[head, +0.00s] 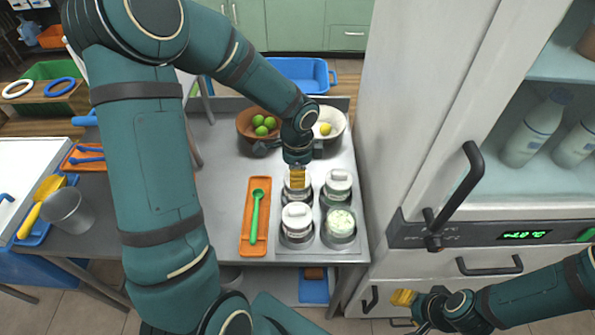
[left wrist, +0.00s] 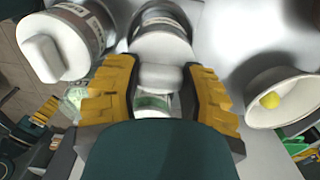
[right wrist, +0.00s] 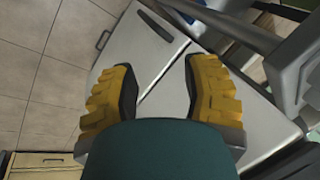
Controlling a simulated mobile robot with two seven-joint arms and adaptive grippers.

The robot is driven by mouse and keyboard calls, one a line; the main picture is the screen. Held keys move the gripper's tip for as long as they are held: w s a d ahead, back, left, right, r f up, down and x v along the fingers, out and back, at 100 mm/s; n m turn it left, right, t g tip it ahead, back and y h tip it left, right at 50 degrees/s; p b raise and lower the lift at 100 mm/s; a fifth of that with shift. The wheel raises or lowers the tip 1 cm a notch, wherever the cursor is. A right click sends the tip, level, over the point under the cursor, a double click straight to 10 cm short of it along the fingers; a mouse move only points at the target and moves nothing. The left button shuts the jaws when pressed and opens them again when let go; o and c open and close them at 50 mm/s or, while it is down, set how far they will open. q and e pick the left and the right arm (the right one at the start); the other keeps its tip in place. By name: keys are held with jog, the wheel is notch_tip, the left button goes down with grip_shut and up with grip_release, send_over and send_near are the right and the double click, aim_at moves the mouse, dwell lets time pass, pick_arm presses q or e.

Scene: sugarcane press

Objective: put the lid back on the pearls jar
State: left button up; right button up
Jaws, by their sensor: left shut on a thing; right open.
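Several jars stand in a metal holder on the counter. My left gripper (head: 297,178) is over the back-left jar (head: 297,196), its fingers shut on the knob of a white lid (left wrist: 158,76). The lid is at that jar's mouth; I cannot tell whether it is fully seated. The front-left jar (head: 297,219) and back-right jar (head: 338,184) wear white knobbed lids. I cannot read which label says pearls. My right gripper (head: 403,298) is open and empty, low before the fridge.
An orange tray (head: 250,240) with a green spoon (head: 256,212) lies left of the jars. Behind stand a brown bowl of limes (head: 249,128) and a white bowl (head: 336,137) with a lemon. The fridge (head: 385,120) rises close on the right.

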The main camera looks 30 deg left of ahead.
dwell(0.4)
pick_arm(q)
jog(key=o, duration=1.3)
jog(key=shift+r+p, duration=3)
jog(key=shift+r, duration=0.55)
grip_shut()
